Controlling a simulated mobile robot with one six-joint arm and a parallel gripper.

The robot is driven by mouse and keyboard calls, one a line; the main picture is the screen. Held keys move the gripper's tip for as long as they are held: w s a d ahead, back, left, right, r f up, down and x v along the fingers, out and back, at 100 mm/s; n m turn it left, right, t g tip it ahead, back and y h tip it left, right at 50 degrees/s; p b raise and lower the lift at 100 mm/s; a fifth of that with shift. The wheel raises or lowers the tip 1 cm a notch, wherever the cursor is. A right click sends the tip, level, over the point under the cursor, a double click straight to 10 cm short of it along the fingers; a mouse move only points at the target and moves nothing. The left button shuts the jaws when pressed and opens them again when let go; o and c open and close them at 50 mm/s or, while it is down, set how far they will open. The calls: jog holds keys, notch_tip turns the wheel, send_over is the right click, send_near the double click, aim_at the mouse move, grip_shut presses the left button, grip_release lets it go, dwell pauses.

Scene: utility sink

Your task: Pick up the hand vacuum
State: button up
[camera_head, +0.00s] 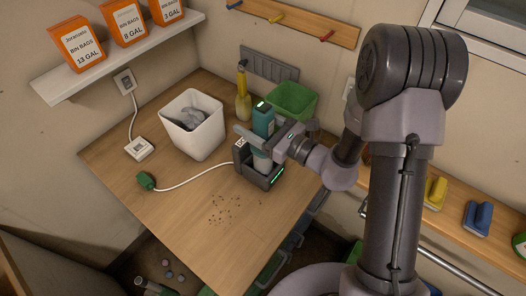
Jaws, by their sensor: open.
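The hand vacuum (263,121) appears to be the teal and pale upright body standing in a dark grey dock (246,165) with green lit strips, on the wooden table. My gripper (255,136) is at the vacuum's upper part, reaching in from the right. Its grey jaws are open and lie across or beside the body, hiding its middle. I cannot tell whether either finger touches it.
A white bin (207,137) with grey contents stands left of the vacuum on the table (182,200). A yellow spray bottle (243,101) and a green basket (293,101) stand behind. Crumbs (224,209) lie in front.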

jog(key=shift+d, duration=0.1)
jog(key=shift+c, duration=0.7)
jog(key=c, duration=1.3)
